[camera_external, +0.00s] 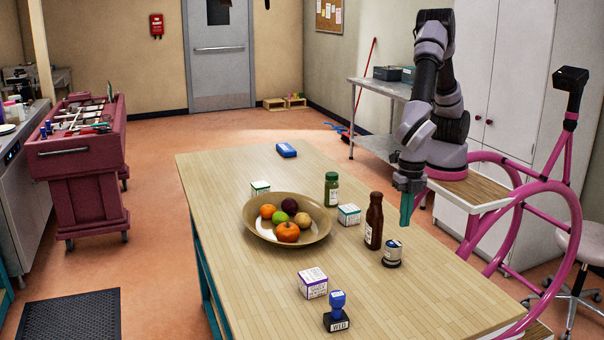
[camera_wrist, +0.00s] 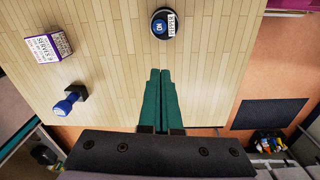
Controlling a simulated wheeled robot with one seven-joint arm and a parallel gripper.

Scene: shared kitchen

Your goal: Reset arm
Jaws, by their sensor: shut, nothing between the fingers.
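My gripper (camera_external: 406,208) has teal fingers and hangs pointing down at the right side of the wooden table (camera_external: 215,190). In the wrist view the two fingers of my gripper (camera_wrist: 160,72) lie side by side, shut, with nothing between them. My arm is folded upright above its mount at the table's right edge. The gripper is apart from the brown bottle (camera_external: 374,222) and the small dark can with a pale label (camera_external: 392,253), which stand just left of and below it in the external view.
A bowl (camera_external: 256,232) of fruit, a green jar (camera_external: 331,189), small boxes (camera_external: 313,283), a blue-handled stamp (camera_external: 337,312) and a blue item (camera_external: 286,150) are on the table. The table's front left is clear. A red tool cart (camera_external: 85,165) stands at the far left.

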